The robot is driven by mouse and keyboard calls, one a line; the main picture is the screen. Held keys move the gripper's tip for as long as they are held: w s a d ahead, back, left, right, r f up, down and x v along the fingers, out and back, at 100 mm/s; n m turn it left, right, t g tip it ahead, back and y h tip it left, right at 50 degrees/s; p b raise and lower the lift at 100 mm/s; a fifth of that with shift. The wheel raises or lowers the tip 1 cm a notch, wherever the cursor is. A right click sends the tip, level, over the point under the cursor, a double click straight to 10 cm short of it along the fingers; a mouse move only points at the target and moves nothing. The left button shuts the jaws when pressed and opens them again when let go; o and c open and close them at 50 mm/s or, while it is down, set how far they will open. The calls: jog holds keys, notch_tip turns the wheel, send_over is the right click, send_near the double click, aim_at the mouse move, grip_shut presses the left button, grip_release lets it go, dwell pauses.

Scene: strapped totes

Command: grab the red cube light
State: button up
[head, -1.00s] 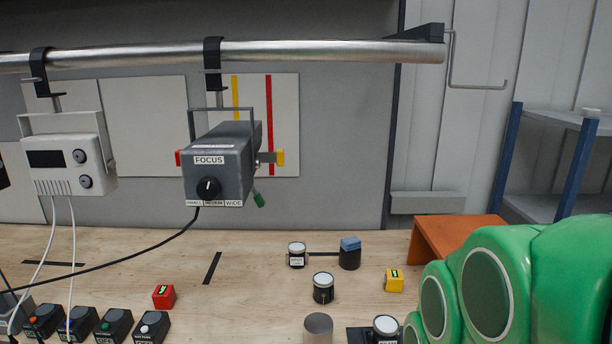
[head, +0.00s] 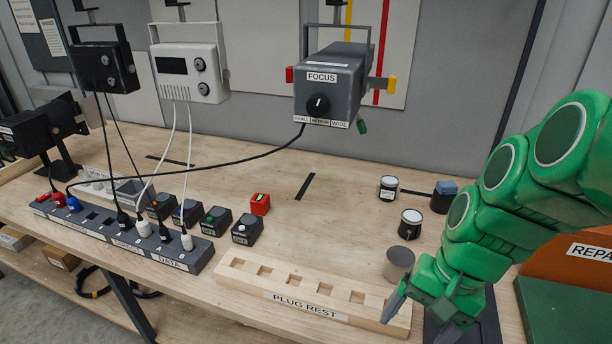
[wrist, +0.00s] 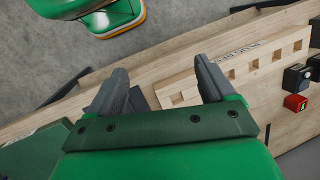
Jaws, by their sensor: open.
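The red cube light (head: 260,204) is a small red block with a green mark on top. It stands on the wooden bench, behind the right end of the row of dark button boxes. It also shows at the right edge of the wrist view (wrist: 295,103). My gripper (head: 420,318) is over the front of the bench, at the right end of the plug rest, well to the right of the cube. In the wrist view, the two grey fingers (wrist: 160,66) are apart with nothing between them.
The wooden plug rest (head: 315,290) lies along the bench front, between my gripper and the cube. A dark strip with plugs and cables (head: 130,240) is at left. The grey FOCUS lamp (head: 330,88) hangs above. Dark round pots (head: 410,224) stand right of the clear middle bench.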

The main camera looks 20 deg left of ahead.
jog(key=w+a+m+y, duration=0.4)
jog(key=w+a, duration=1)
jog(key=a, duration=0.2)
jog(key=m+t+y, duration=0.1)
jog(key=m+y, duration=0.6)
jog(key=m, duration=0.4)
send_near(255, 200)
jog(key=a+f, duration=0.1)
jog(key=w+a+f, duration=0.1)
jog(key=shift+a, duration=0.35)
jog(key=shift+w+a+f+m, duration=0.1)
jog(key=shift+a+f+m, duration=0.05)
jog(key=shift+a+m, duration=0.15)
jog(key=shift+w+x, duration=0.1)
jog(key=shift+x, duration=1.75)
jog(key=shift+w+x, duration=0.15)
jog(key=shift+x, duration=1.7)
jog(key=shift+s, duration=0.2)
jog(key=c, duration=1.2)
